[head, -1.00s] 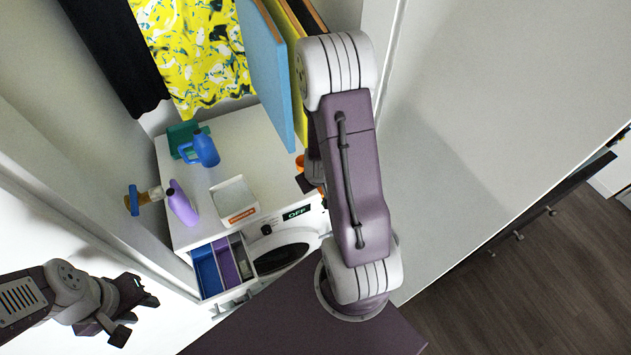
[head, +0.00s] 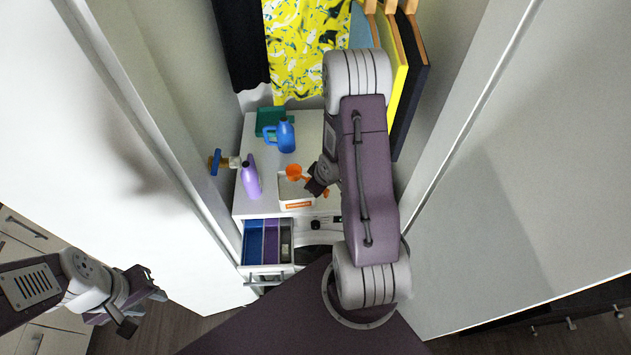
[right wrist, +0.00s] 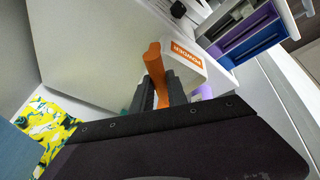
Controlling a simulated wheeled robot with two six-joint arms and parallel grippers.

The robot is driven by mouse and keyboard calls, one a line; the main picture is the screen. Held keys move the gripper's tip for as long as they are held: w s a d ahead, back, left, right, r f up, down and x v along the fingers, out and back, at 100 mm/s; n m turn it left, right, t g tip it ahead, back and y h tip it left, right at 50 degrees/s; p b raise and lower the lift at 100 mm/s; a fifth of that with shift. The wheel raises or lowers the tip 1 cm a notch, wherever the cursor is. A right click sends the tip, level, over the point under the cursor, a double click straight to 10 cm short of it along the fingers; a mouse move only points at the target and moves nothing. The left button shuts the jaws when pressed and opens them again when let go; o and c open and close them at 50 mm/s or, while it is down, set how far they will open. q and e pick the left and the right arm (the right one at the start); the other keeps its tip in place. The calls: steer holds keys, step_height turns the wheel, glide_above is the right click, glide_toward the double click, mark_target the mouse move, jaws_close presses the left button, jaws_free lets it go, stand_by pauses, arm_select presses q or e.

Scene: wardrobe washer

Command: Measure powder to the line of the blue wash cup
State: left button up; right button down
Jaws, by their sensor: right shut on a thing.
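An orange scoop (head: 294,171) is in my right gripper (head: 313,182), with its bowl over the back part of the white powder box (head: 283,190). In the right wrist view the fingers (right wrist: 158,98) are closed on the scoop's orange handle (right wrist: 156,66). The scoop's contents cannot be made out. The box has an orange label (right wrist: 187,50). The open washer drawer has a blue compartment (head: 253,243), a purple one (head: 270,241) and a grey one (head: 286,240). No fill line shows. My left gripper (head: 146,298) is open and empty, at lower left, away from the washer.
A purple bottle (head: 250,180) stands left of the box. A blue jug (head: 286,137) and a green tray (head: 268,117) are behind. Walls enclose both sides. My right arm hides the washer top's right part.

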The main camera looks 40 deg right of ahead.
mark_target(299, 177)
steer(key=shift+w+d+f, duration=0.1)
steer(key=shift+d, duration=0.1)
steer(key=shift+a+f+b, duration=0.1)
steer(key=shift+f+b, duration=0.1)
steer(key=shift+b, duration=0.1)
steer(key=f+b, duration=0.3)
steer(key=s+f+b, duration=0.1)
steer(key=f+b, duration=0.2)
steer(key=shift+s+d, duration=0.1)
steer(key=shift+d, duration=0.1)
steer(key=w+r+g+h, duration=0.1)
steer(key=w+g, duration=0.1)
steer(key=g, duration=0.1)
steer(key=w+a+g+h, duration=0.1)
steer(key=w+g, duration=0.1)
steer(key=g, duration=0.1)
steer(key=w+a+r+g+h+p, duration=0.1)
steer(key=w+g, duration=0.2)
steer(key=shift+a+r+n, duration=0.1)
steer(key=shift+r+n, duration=0.2)
steer(key=shift+n, duration=0.1)
steer(key=shift+w+g, duration=0.25)
steer(key=shift+g, duration=0.15)
steer(key=shift+w+a+r+g+b, duration=0.1)
steer(key=shift+w+r+g+b, duration=0.1)
steer(key=shift+g+b, duration=0.15)
steer(key=shift+s+r, duration=0.1)
steer(key=shift+r, duration=0.05)
